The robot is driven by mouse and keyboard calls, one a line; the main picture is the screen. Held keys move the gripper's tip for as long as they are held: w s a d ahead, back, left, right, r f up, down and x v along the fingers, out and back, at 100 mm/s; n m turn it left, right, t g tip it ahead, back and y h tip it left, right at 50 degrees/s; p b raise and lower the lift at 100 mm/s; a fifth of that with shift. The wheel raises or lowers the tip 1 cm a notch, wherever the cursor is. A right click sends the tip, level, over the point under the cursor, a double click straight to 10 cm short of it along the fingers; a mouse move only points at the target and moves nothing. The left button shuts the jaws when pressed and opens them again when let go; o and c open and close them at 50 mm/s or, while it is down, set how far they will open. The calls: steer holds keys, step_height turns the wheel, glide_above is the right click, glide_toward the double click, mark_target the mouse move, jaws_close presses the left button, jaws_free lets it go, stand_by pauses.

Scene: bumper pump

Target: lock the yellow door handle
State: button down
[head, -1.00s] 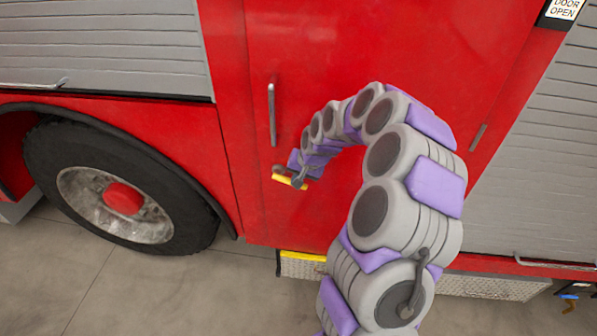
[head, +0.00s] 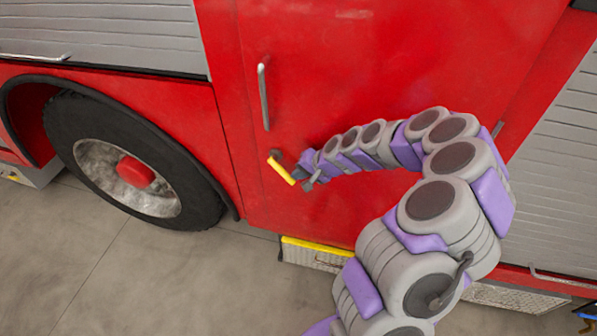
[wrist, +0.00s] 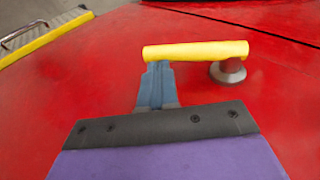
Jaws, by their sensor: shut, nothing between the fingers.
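The yellow door handle (head: 281,170) sits on the red door (head: 330,60), below a vertical grey grab bar. In the head view it slants down to the right from its upper left end. In the wrist view the yellow handle (wrist: 195,50) lies across the picture, with its round grey pivot (wrist: 229,71) at the right. My gripper (head: 300,173) is right beside the handle. In the wrist view my gripper (wrist: 157,72) is shut, its blue-grey fingers at the handle's left end. They appear to touch it, but contact cannot be told for certain.
The grey grab bar (head: 263,97) stands out from the door above the handle. A large wheel (head: 135,165) is at the left. A yellow-edged step (head: 318,252) juts out below the door. Grey shutters (head: 560,165) flank it. The concrete floor is open at the lower left.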

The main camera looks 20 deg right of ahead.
mark_target(286, 179)
steer(key=a+f, duration=0.1)
steer(key=a, duration=0.1)
steer(key=w+a+f, duration=0.1)
steer(key=a+f, duration=0.1)
steer(key=shift+w+f, duration=0.1)
steer(key=shift+w+d+f+b, duration=0.25)
steer(key=shift+d+f+b, duration=0.1)
steer(key=shift+d, duration=0.2)
steer(key=shift+a, duration=0.8)
steer(key=shift+w+d, duration=0.1)
steer(key=shift+d, duration=0.25)
steer(key=shift+f, duration=0.1)
